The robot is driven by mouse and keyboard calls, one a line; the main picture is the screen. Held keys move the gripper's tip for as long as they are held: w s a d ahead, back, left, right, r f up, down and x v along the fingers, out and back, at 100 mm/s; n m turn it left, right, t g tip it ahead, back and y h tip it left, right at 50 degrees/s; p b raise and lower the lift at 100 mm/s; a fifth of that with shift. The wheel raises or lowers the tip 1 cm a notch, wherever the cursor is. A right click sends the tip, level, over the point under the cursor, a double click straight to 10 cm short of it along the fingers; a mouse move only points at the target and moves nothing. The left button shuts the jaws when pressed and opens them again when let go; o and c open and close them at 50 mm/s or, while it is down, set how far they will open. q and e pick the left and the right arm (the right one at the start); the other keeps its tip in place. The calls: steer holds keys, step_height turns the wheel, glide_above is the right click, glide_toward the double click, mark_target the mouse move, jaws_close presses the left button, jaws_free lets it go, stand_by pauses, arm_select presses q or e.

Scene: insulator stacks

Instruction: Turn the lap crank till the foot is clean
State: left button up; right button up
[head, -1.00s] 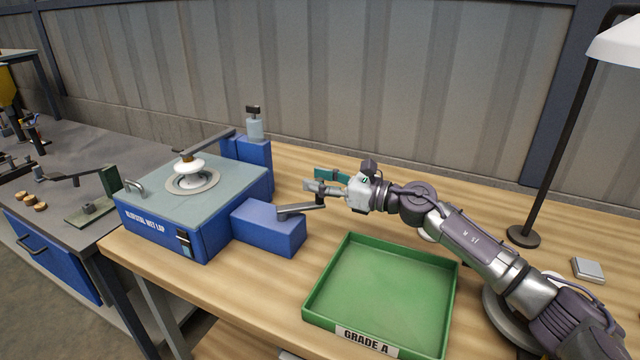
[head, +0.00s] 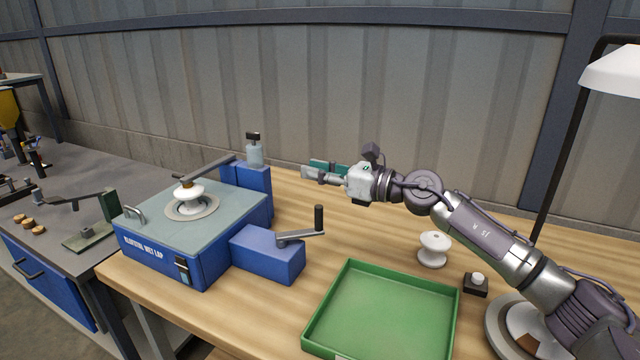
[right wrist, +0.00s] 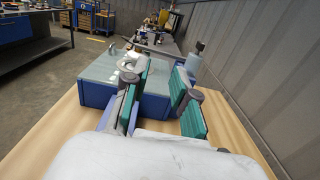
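The blue wet lap (head: 165,250) stands on the wooden bench with a grey-green top. A white insulator (head: 188,192) sits on its round plate (head: 212,209), under a swing arm (head: 205,172). Whether its foot is clean cannot be seen. The lap crank (head: 295,237) lies on top of the blue side box, its dark upright handle (head: 319,218) at the right end. My right gripper (head: 322,173) is open and empty, above and behind the handle, apart from it. In the right wrist view its green-padded fingers (right wrist: 160,88) are spread. My left gripper is not in view.
An empty green tray (head: 385,310) lies in front of my right arm. A white spool-shaped insulator (head: 433,249) and a small dark block with a white button (head: 476,283) stand to its right. A lamp (head: 612,70) is at right. A clear bottle (head: 254,152) stands behind the lap.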

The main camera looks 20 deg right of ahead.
steer(key=s+a+f+m+p, duration=0.2)
steer(key=a+m+p, duration=0.1)
steer(key=shift+a+f+t, duration=0.2)
steer(key=shift+f+t, duration=0.05)
steer(key=shift+t, duration=0.15)
jaws_close()
steer(key=s+d+f+m+t+h+p, duration=0.1)
steer(key=s+f+m+t+h+p, duration=0.1)
steer(key=s+f+m+h+p, duration=0.65)
steer(key=s+d+m+t+h+p, duration=0.15)
steer(key=s+m, duration=0.45)
steer(key=m, duration=0.7)
steer(key=w+p, duration=0.3)
steer(key=w, duration=0.9)
steer(key=shift+w+d+y+p, duration=0.2)
steer(key=shift+w+y+p, duration=0.1)
steer(key=shift+w+y, duration=0.1)
steer(key=shift+f+n+y, duration=0.1)
steer(key=shift+n+y, duration=0.2)
steer(key=shift+n, duration=0.05)
